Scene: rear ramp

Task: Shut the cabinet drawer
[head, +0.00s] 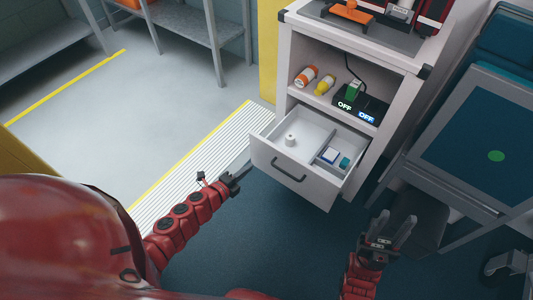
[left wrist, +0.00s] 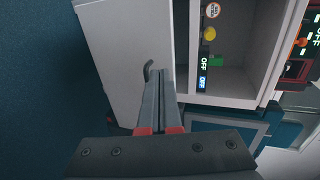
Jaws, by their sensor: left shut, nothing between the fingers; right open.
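The white cabinet (head: 300,62) stands at the upper right of the head view, with its drawer (head: 270,170) pulled out. The drawer front has a dark bar handle (head: 288,171); this handle (left wrist: 148,70) also shows in the left wrist view, just beyond the fingertips. Inside the drawer are a white round piece, a blue-and-white box and a small teal item. My left gripper (head: 242,172) is shut and empty, just left of the drawer front; I cannot tell if it touches. My right gripper (head: 391,232) is open and empty, lower right of the drawer.
A grey-framed blue panel (head: 475,135) stands close at the right. A ribbed ramp strip (head: 190,165) lies left; floor before the drawer is clear.

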